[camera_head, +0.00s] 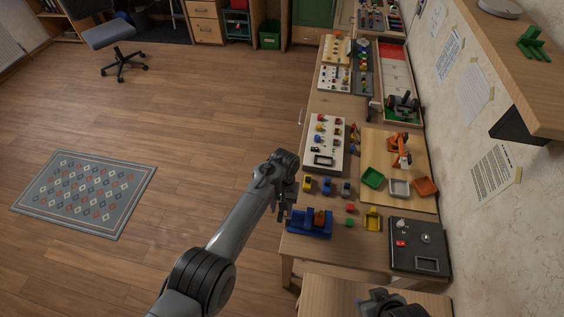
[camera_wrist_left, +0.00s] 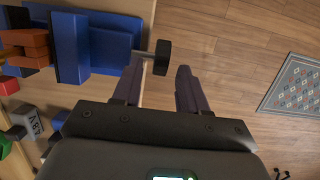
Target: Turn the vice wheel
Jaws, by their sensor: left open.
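The blue vice (camera_head: 308,224) stands at the left edge of the workbench. It also fills the upper left of the left wrist view (camera_wrist_left: 108,48), with orange-brown blocks (camera_wrist_left: 25,48) at its jaws. Its dark wheel (camera_wrist_left: 162,57) sits on a thin rod sticking out toward my left gripper. My left gripper (camera_head: 284,210) is open beside the vice, off the bench edge. In the left wrist view its fingers (camera_wrist_left: 160,74) are on either side of the wheel, which appears between the tips; contact is not clear. My right gripper (camera_head: 385,303) is partly visible at the bottom; its fingers are unclear.
Small coloured blocks (camera_head: 327,186) and a yellow piece (camera_head: 372,219) lie near the vice. A dark panel (camera_head: 417,244) is at the bench's right. Trays (camera_head: 399,187) and boards (camera_head: 326,142) stand farther back. Open floor lies left of the bench, with a rug (camera_head: 85,192).

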